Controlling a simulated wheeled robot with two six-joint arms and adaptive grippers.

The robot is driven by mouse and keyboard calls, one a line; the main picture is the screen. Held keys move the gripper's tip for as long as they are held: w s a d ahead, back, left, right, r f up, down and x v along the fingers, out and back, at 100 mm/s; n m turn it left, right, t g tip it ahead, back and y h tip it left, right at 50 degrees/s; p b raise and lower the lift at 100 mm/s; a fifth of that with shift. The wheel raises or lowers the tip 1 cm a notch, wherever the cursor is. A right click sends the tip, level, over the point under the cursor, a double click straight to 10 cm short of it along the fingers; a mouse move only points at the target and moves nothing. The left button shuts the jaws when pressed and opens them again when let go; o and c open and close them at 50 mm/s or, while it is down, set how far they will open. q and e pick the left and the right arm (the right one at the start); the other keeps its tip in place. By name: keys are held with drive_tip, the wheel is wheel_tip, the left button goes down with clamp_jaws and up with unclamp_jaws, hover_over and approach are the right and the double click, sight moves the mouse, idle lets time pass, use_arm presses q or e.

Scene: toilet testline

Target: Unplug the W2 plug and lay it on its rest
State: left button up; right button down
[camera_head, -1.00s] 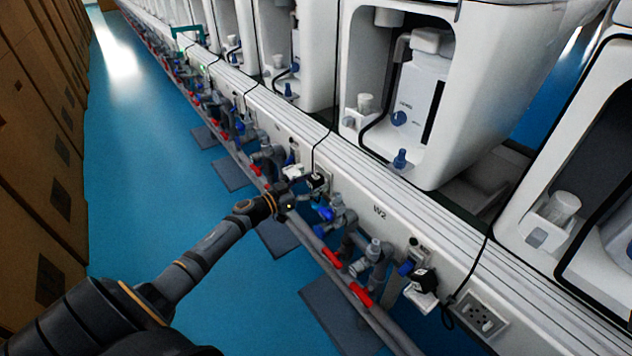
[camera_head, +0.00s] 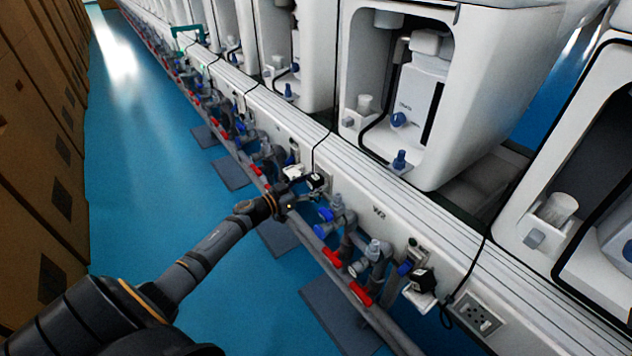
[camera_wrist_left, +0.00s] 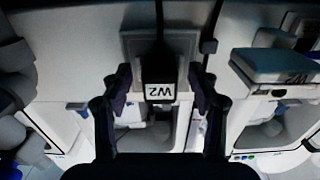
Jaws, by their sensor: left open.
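The W2 plug (camera_head: 317,181) is a black block with a white label, seated at the wall outlet plate (camera_wrist_left: 129,45). In the left wrist view its label (camera_wrist_left: 160,92) reads W2 upside down. My left gripper (camera_head: 303,190) is open at the plug. In the wrist view its two dark fingers (camera_wrist_left: 160,88) stand on either side of the plug; I cannot tell if they touch it. A pale block marked W2 (camera_wrist_left: 293,68), seemingly the rest, is beside the plug. In the head view a small white block (camera_head: 293,172) is left of it. My right gripper is not in view.
Grey pipes with blue fittings (camera_head: 337,204) and red valve handles (camera_head: 331,257) run below the plug. A black cord (camera_head: 314,153) rises from it. Another black plug (camera_head: 424,280) is by an outlet (camera_head: 480,316) at right. The blue floor (camera_head: 150,200) is open at left.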

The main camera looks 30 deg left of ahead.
sight(310, 184)
use_arm(q)
drive_tip(key=shift+p, duration=0.45)
drive_tip(key=shift+r, duration=0.1)
clamp_jaws()
drive_tip(key=shift+s, duration=0.15)
idle(0.3)
drive_tip(key=shift+s, duration=0.1)
drive_tip(key=shift+p+v, duration=0.55)
drive_tip(key=shift+v, duration=0.7)
drive_tip(key=shift+p+v, duration=0.85)
drive_tip(key=shift+v, duration=0.7)
drive_tip(key=shift+a, duration=0.1)
